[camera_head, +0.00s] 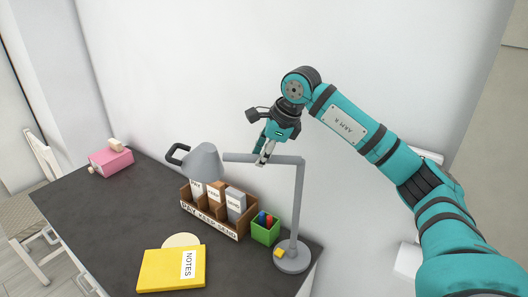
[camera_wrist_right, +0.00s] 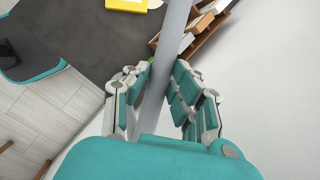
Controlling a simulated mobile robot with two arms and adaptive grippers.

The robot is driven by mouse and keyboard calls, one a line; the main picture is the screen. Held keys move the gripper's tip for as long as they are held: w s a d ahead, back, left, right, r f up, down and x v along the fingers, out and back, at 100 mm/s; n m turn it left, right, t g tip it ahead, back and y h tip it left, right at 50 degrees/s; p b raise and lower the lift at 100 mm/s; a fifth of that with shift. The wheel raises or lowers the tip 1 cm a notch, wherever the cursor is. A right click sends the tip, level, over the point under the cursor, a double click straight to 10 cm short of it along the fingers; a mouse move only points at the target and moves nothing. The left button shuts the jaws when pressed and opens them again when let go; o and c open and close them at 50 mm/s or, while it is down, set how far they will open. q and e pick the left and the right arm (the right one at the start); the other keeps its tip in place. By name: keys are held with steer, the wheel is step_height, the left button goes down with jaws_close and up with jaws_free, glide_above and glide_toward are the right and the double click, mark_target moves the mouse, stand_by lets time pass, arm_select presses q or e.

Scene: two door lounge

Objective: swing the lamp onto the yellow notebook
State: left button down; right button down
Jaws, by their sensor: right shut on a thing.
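A grey desk lamp (camera_head: 298,205) stands at the right end of the dark desk. Its arm reaches left from the post, and its cone shade (camera_head: 203,162) hangs over the wooden letter holder. My right gripper (camera_head: 264,160) is shut on the lamp's horizontal arm, between shade and post. In the right wrist view the lamp arm (camera_wrist_right: 171,50) passes between the fingers (camera_wrist_right: 158,85). The yellow notebook (camera_head: 165,272), labelled NOTES, lies flat at the desk's front, below and left of the shade. It also shows in the wrist view (camera_wrist_right: 125,4). My left gripper is not in view.
A wooden letter holder (camera_head: 208,227) with several envelopes stands under the shade. A green pen cup (camera_head: 265,232) is beside it, near the lamp base (camera_head: 292,257). A pale round disc lies behind the notebook. A pink box (camera_head: 111,160) is at the far left.

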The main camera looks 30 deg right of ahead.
steer(key=shift+s+a+n+g+y, duration=0.15)
steer(key=shift+s+a+n+y, duration=0.15)
steer(key=shift+s+n, duration=0.25)
steer(key=shift+s+a+n+g+y, duration=0.15)
steer(key=shift+s+a+n+y, duration=0.15)
steer(key=shift+n, duration=0.45)
steer(key=shift+d, duration=0.1)
steer(key=c, duration=1.1)
jaws_free()
steer(key=shift+s, duration=0.1)
steer(key=shift+r, duration=0.15)
steer(key=v, duration=1.1)
steer(key=shift+s+r, duration=0.2)
steer(key=shift+r, duration=0.2)
